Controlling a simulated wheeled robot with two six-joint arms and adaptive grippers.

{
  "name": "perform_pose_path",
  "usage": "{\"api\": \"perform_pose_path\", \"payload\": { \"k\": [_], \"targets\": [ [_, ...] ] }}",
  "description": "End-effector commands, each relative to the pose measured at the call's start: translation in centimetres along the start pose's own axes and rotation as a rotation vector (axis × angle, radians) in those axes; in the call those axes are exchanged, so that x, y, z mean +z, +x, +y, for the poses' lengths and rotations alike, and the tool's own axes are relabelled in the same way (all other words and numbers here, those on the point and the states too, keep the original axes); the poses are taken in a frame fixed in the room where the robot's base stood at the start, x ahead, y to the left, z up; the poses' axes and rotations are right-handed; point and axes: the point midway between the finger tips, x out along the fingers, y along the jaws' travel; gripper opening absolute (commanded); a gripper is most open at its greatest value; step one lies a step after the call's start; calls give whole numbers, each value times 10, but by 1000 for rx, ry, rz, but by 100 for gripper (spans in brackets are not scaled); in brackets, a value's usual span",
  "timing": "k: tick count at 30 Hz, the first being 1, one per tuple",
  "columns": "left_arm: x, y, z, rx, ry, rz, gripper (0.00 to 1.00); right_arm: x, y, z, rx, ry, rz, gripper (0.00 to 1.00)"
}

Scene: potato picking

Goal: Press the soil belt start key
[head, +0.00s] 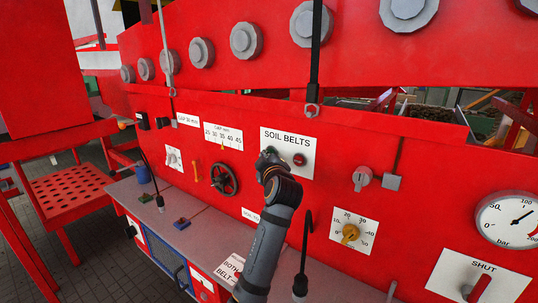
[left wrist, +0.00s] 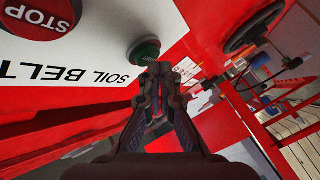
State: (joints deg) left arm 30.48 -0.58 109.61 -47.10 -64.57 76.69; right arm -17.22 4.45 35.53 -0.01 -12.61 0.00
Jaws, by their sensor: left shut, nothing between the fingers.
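The white SOIL BELTS panel (head: 286,139) is on the red machine wall, with a red key (head: 299,159) on its right side. In the left wrist view this red key (left wrist: 42,14) reads STOP. The green start key (left wrist: 144,49) shows in the left wrist view, upside down, just beyond my fingertips. My left gripper (head: 268,156) is shut and empty, its tips in front of the panel's left part, hiding the green key in the head view. In the left wrist view the gripper (left wrist: 160,70) reaches the green key's edge; I cannot tell if they touch.
A black handwheel (head: 223,179) is to the left of my gripper. A yellow knob dial (head: 349,233) and a pressure gauge (head: 512,219) are to the right. A grey ledge (head: 187,232) runs below. Black levers (head: 305,245) stand near my arm.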

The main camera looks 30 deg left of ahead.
Motion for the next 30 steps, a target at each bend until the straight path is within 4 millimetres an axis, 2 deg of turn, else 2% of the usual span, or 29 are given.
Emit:
{"api": "perform_pose_path", "payload": {
  "k": [30],
  "targets": [
    [4, 5, 3, 0, 0, -1, 0, 0, 4, 2, 3, -1, 0, 36]
  ]
}}
